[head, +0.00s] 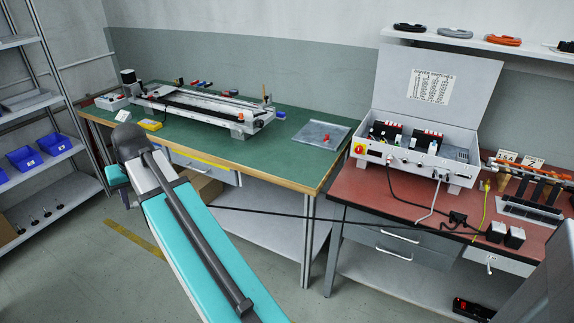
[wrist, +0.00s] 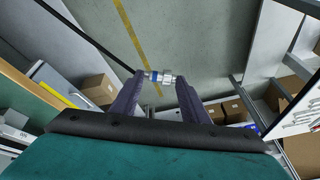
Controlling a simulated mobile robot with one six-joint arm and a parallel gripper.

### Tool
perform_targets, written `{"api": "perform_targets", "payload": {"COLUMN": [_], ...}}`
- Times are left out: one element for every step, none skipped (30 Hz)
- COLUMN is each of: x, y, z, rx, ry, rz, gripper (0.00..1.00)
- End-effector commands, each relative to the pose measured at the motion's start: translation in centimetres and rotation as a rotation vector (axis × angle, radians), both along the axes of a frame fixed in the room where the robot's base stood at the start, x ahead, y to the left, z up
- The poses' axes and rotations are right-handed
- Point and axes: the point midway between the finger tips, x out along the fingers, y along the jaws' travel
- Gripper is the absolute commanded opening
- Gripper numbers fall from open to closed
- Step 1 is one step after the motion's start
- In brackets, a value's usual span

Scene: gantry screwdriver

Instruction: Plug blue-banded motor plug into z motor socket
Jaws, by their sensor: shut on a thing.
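My gripper (wrist: 160,78) is shut on the blue-banded motor plug (wrist: 155,76) in the wrist view. The plug is a small silver piece with a blue ring, lying across between the two fingertips, above the floor. A black cable (wrist: 85,37) runs from the upper left toward its left end. In the head view my gripper and the plug are hidden behind my teal arm. The gantry (head: 200,104) sits on the green bench, with a dark motor (head: 128,77) at its left end. I cannot pick out the z motor socket.
A black cable (head: 340,217) stretches across the gap from the red bench (head: 370,192) toward my arm. An open control box (head: 410,165) stands on that bench. A shelf with blue bins (head: 25,158) is at left. Cardboard boxes (wrist: 97,90) show in the wrist view.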

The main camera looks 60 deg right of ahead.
Motion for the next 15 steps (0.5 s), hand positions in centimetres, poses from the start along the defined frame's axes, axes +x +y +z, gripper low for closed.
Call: {"api": "perform_targets", "payload": {"x": [0.2,0.0,-0.3,-0.5,-0.8,-1.2,-1.5,-1.8,-2.2,-2.6,-3.0,-3.5,-3.9,-4.4,-5.0], "y": [-1.7,-2.8,-4.3,-5.4,-6.5,-7.9,-9.0,-10.1,-11.5,-12.6,-13.6,-15.0,-16.1,-17.1,-18.4], "z": [0.5,0.4,0.3,0.3,0.2,0.2,0.2,0.1,0.1,0.0,-0.1,-0.1,-0.2,-0.2,-0.2], "rx": [0.009,0.007,0.006,0.006,0.006,0.005,0.005,0.004,0.005,0.005,0.005,0.006,0.005,0.006,0.007], "ry": [-0.009,-0.006,-0.003,0.0,0.002,0.005,0.007,0.009,0.012,0.016,0.018,0.022,0.024,0.027,0.03], "rz": [-0.044,-0.071,-0.109,-0.138,-0.165,-0.202,-0.231,-0.259,-0.295,-0.324,-0.351,-0.388,-0.415,-0.443,-0.479], "gripper": [0.1,0.1,0.1,0.1,0.1,0.1,0.1,0.1,0.1,0.1,0.1,0.1,0.1,0.1,0.1]}}
